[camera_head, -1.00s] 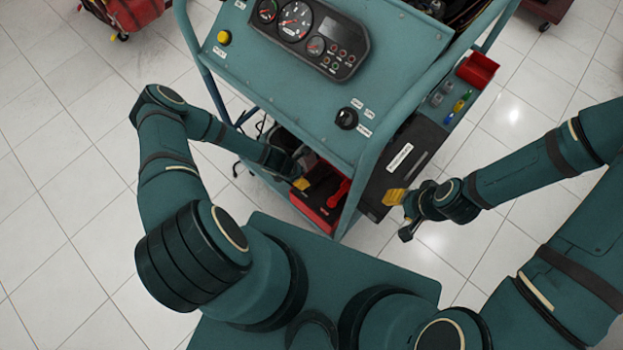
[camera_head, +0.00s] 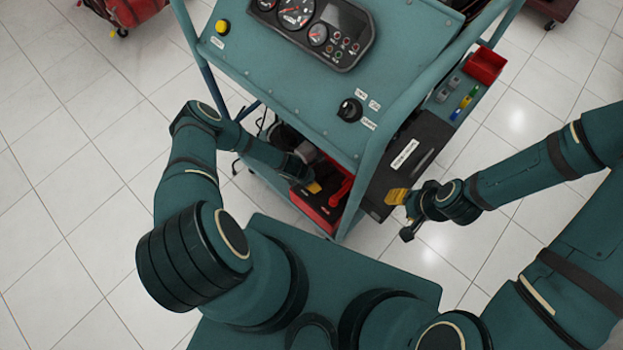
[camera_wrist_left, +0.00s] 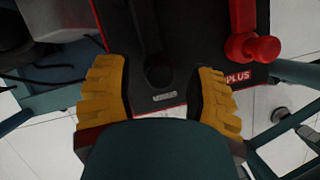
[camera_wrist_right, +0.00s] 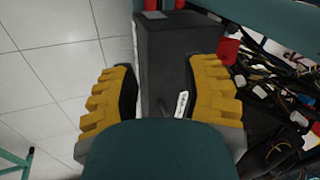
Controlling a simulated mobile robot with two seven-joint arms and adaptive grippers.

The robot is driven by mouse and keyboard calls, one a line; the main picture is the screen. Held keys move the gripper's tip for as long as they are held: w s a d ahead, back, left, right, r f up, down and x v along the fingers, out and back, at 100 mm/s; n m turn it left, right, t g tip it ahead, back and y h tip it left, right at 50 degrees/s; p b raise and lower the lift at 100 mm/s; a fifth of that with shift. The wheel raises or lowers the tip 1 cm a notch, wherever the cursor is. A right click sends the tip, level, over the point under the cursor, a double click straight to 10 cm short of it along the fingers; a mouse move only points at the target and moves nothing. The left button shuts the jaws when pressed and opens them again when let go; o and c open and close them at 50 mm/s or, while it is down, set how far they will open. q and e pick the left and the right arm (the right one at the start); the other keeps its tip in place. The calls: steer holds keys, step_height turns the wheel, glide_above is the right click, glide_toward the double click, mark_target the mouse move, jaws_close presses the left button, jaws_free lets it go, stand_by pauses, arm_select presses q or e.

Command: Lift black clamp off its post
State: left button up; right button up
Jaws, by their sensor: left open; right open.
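The black clamp (camera_wrist_left: 158,70) shows dark against the black top of the battery (camera_wrist_left: 205,30), with a small label just below it in the left wrist view. I cannot make out its post beneath it. My left gripper (camera_wrist_left: 165,98) is open, with its yellow fingers on either side of the clamp in that view; whether they touch it is unclear. In the head view the left gripper (camera_head: 313,187) is over the red-sided battery (camera_head: 318,212) on the cart's lower shelf. My right gripper (camera_wrist_right: 165,95) is open and empty, beside a dark box (camera_wrist_right: 165,55).
A red clamp (camera_wrist_left: 252,47) sits beside the PLUS label, right of the black one. The teal engine cart's panel (camera_head: 300,85) overhangs the battery. Cables (camera_wrist_right: 275,75) crowd the right of the right wrist view.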

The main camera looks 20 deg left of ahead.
mark_target(319, 174)
arm_select(q)
jaws_close()
steer(key=shift+w+d+r, duration=0.1)
steer(key=shift+w+r, duration=0.1)
steer(key=shift+r, duration=0.1)
stand_by(0.3)
steer(key=shift+w+d+r+p, duration=0.15)
steer(key=shift+w+r+p, duration=0.15)
steer(key=shift+w+r, duration=0.25)
steer(key=shift+w+d+r+p, duration=0.15)
steer(key=shift+w+r+p, duration=0.15)
steer(key=shift+r, duration=0.45)
steer(key=shift+w+d+r, duration=0.2)
steer(key=shift+w+r, duration=0.2)
steer(key=shift+w, duration=0.15)
steer(key=shift+w+d+r, duration=0.15)
steer(key=shift+w+r, duration=0.25)
steer(key=shift+w, duration=0.15)
steer(key=shift+a, duration=0.1)
